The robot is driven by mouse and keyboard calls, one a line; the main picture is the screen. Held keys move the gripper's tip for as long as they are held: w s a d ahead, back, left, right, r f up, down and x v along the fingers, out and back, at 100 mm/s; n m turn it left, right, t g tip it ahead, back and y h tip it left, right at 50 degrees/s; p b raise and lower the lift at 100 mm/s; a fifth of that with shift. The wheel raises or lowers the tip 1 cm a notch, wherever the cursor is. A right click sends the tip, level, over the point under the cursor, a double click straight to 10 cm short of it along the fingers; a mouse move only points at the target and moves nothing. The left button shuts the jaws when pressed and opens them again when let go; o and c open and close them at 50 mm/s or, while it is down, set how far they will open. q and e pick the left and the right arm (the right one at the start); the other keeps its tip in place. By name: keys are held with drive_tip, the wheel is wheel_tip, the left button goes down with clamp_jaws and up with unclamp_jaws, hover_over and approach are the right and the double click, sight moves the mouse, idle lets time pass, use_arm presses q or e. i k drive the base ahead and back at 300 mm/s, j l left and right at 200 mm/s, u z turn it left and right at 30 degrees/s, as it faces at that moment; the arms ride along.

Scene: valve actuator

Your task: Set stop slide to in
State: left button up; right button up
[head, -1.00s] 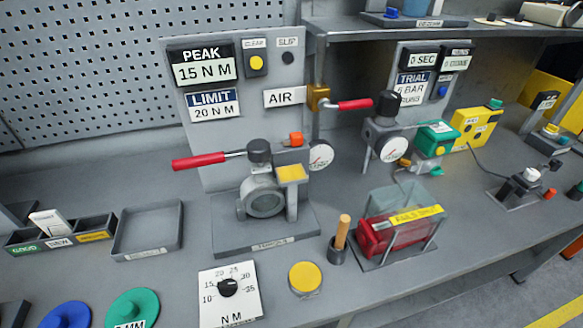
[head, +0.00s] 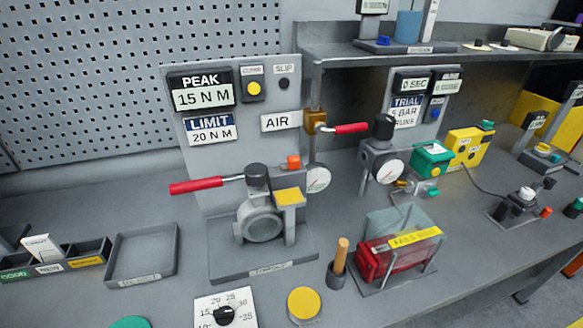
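No label reading "stop slide" is legible, so I cannot tell for sure which part it is. The valve rig (head: 262,222) stands at the centre on a grey base, with a red lever (head: 196,186) pointing left. A small orange block (head: 293,162) sits behind a yellow-topped post (head: 288,197) on this rig. A round gauge (head: 318,178) is to its right. In or out cannot be read for any slide. Neither of my grippers shows in the head view.
A torque dial card (head: 225,311) and a yellow button (head: 304,304) lie in front. A clear-lidded red box (head: 388,259) and a wooden-handled tool in a cup (head: 341,258) stand to the right. An empty tray (head: 141,254) is left. A shelf (head: 440,54) overhangs the back right.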

sight(293, 162)
drive_tip(key=k+u, duration=0.25)
drive_tip(key=u, duration=0.25)
drive_tip(key=k+u, duration=0.25)
drive_tip(key=u, duration=0.2)
